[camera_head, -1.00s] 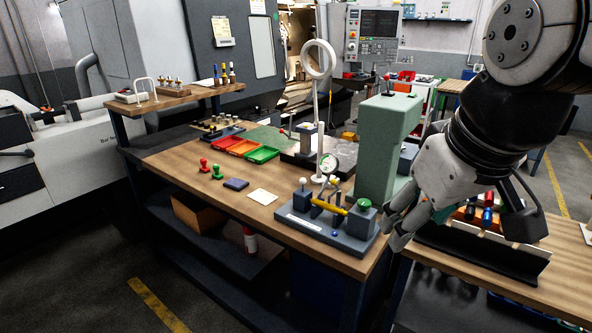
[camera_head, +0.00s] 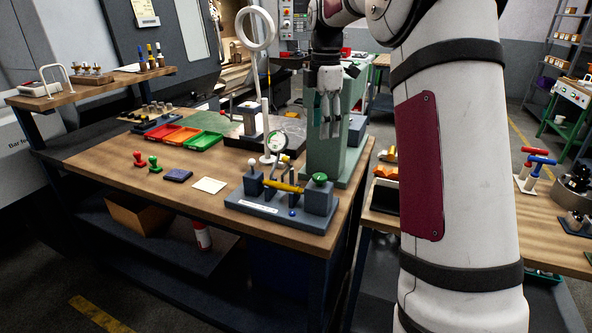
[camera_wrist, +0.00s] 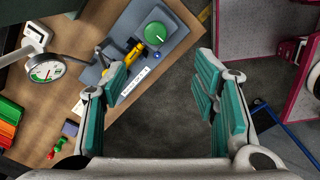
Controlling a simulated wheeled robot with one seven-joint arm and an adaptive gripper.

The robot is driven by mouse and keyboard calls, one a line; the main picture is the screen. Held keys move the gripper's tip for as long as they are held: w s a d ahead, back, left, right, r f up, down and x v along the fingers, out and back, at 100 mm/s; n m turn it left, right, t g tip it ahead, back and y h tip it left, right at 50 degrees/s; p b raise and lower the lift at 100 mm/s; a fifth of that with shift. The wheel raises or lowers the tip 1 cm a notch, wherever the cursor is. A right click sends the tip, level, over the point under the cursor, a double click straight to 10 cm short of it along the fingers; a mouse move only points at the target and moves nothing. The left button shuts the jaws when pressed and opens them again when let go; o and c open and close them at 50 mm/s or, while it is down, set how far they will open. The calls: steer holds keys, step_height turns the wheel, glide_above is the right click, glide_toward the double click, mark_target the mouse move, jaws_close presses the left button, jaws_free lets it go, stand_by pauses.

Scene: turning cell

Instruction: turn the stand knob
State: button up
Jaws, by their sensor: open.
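A grey-blue bench stand (camera_head: 262,208) with a white label sits near the front right of the wooden bench. On its right block is a round green knob (camera_head: 320,178); the wrist view shows the same knob (camera_wrist: 157,36) from above, with a pale mark on it. A yellow bar (camera_head: 284,186) lies across the stand left of the knob. A dial gauge (camera_head: 280,142) stands behind; it is at left in the wrist view (camera_wrist: 45,70). My gripper (camera_head: 326,132) is open and empty, pointing down above the bench; its teal-padded fingers (camera_wrist: 160,82) are apart from the knob.
A tall green column (camera_head: 335,160) stands just behind the stand. Red, orange and green trays (camera_head: 180,137), red and green stamps (camera_head: 147,161) and a pale square pad (camera_head: 209,185) lie to the left. A ring lamp (camera_head: 256,30) rises behind. A gap separates the right bench.

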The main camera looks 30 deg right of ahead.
mark_target(320, 176)
steer(key=shift+n, duration=0.3)
steer(key=f, duration=0.5)
steer(key=f+p, duration=0.1)
steer(key=f, duration=0.3)
steer(key=w+f+p, duration=0.1)
steer(key=f, duration=0.4)
steer(key=shift+d+f, duration=0.3)
steer(key=shift+f, duration=0.05)
steer(key=c, duration=1.2)
